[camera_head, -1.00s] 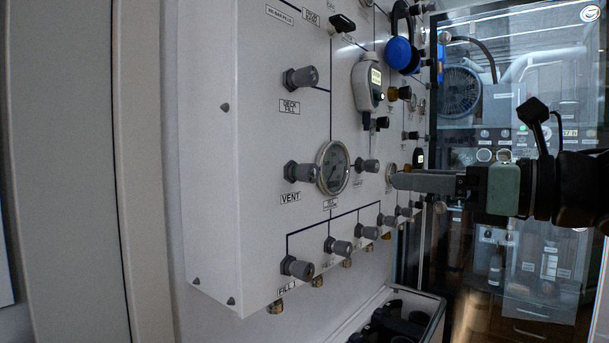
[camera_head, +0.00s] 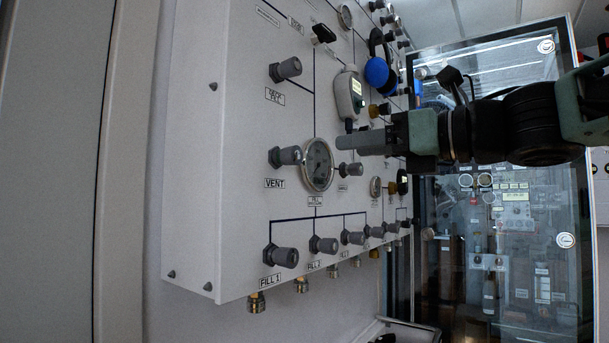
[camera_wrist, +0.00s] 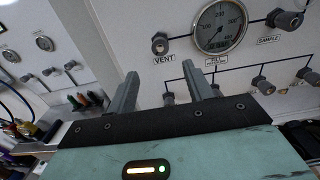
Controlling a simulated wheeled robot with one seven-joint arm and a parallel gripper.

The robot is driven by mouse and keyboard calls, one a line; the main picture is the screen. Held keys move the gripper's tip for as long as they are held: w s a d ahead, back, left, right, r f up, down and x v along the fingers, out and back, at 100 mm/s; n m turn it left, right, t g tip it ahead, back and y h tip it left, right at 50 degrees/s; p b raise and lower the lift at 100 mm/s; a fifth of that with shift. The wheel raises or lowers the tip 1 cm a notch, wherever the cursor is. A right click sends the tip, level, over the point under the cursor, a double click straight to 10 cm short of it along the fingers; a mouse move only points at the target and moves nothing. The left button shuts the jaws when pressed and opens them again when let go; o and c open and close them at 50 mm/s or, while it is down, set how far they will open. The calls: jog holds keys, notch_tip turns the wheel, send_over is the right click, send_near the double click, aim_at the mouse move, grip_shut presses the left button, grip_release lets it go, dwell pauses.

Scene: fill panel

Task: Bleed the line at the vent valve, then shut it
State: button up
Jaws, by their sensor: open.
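The vent valve (camera_head: 285,156) is a grey knob on the white panel, with the label VENT under it. It also shows in the wrist view (camera_wrist: 160,44), above and between my fingers. A round gauge (camera_head: 318,165) sits just right of it, and in the wrist view the gauge (camera_wrist: 219,27) is up and right of the fingers. My gripper (camera_head: 345,143) is in front of the panel, to the right of the vent valve and apart from it. In the wrist view my gripper (camera_wrist: 160,85) is open, with nothing between the fingers.
A handheld meter (camera_head: 348,95) and blue headphones (camera_head: 377,71) hang on the panel. A glass-fronted cabinet (camera_head: 500,290) stands at the right.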

aim_at(297, 153)
jog(key=x, duration=1.1)
jog(key=c, duration=1)
